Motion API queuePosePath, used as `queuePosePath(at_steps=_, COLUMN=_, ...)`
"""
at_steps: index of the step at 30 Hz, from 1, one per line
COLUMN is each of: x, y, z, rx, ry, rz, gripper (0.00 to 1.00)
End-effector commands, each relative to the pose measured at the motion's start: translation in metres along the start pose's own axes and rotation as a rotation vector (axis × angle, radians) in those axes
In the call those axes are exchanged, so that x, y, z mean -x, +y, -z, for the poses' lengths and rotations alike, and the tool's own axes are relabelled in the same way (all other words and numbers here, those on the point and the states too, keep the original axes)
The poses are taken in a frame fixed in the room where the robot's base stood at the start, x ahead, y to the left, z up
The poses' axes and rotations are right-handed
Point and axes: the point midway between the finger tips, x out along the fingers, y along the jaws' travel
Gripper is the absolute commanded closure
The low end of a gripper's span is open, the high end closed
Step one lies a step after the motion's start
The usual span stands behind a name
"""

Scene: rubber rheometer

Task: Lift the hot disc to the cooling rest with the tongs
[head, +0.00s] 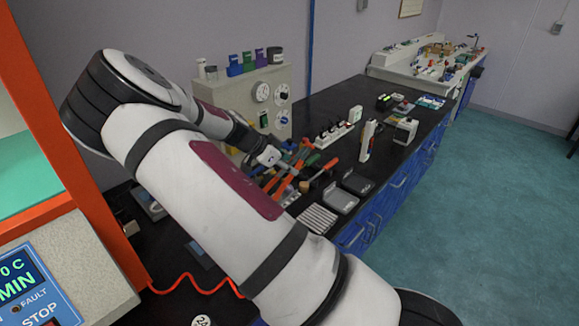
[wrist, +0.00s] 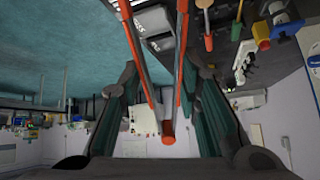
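My gripper (wrist: 167,75) is open in the wrist view, with its two dark fingers and green pads spread apart. Red-and-grey tongs (wrist: 181,62) run between the fingers, their two long arms meeting at a red end low in the middle. I see a gap on the right finger's side; contact on the left is unclear. In the head view my gripper (head: 268,157) is over the bench, among red-orange handled tools, partly hidden by my arm. A pale striped rack (head: 317,218), perhaps the cooling rest, lies near the front edge. I cannot make out the hot disc.
The black bench (head: 335,100) is crowded around my gripper. A beige box with dials (head: 268,100) stands behind it. Grey flat blocks (head: 341,200) and a white upright tool (head: 367,140) are to the right. An orange-framed machine (head: 75,170) stands at left. The floor (head: 470,190) is clear.

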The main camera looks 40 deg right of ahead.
Motion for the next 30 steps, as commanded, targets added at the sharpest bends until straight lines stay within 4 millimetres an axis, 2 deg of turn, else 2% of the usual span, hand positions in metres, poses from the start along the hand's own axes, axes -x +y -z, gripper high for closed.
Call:
queuePosePath(at_steps=8, x=-0.011, y=0.001, z=-0.01, rx=0.0, ry=0.0, rz=0.0, gripper=0.72)
queuePosePath(at_steps=30, x=-0.06, y=0.006, z=-0.055, rx=0.0, ry=0.0, rz=-0.001, gripper=0.72)
